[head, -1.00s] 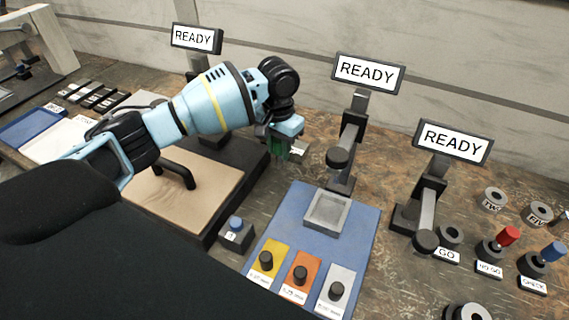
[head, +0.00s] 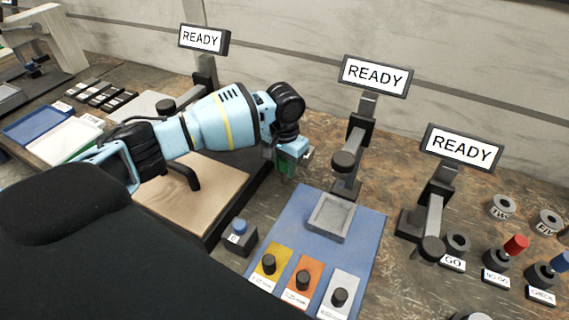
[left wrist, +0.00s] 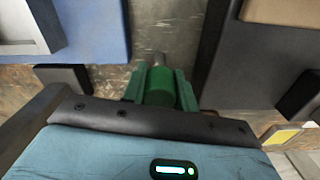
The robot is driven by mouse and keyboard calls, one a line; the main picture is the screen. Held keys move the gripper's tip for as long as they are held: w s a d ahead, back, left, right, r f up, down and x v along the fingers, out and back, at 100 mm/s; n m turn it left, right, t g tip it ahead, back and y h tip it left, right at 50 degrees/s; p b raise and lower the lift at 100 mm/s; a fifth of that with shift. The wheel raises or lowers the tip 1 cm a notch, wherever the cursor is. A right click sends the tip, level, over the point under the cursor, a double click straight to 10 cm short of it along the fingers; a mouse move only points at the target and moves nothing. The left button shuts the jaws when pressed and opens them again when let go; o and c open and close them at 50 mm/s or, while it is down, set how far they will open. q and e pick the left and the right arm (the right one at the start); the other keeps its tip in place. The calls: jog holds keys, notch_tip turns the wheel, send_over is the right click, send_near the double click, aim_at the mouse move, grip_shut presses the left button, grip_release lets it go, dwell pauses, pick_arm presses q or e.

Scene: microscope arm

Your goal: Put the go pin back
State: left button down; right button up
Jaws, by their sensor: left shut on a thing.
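My left gripper (head: 290,165) is over the bench, left of the blue mat (head: 366,225). It is shut on a green-handled pin, the go pin. In the left wrist view the round green handle (left wrist: 160,88) sits between my green fingers, with a grey tip (left wrist: 158,59) beyond it. In the head view, fingers and pin are hard to tell apart. The black GO holder (head: 457,243) at the right is empty, its round top hole open. It stands well right of my left gripper. My right gripper is not in view.
Beside the GO holder are the NO GO holder with a red pin (head: 516,245) and the CHECK holder with a blue pin (head: 560,262). Gauge stands with READY screens (head: 375,77) (head: 460,147) rise between my gripper and the holders. A grey square tray (head: 331,217) lies on the mat.

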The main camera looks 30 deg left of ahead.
pick_arm(q)
jog(key=c, duration=1.1)
grip_release()
jog(key=shift+r, duration=0.1)
jog(key=shift+o, duration=0.4)
notch_tip(320, 180, up, 12)
jog(key=shift+r+p, duration=0.1)
jog(key=shift+p, duration=0.4)
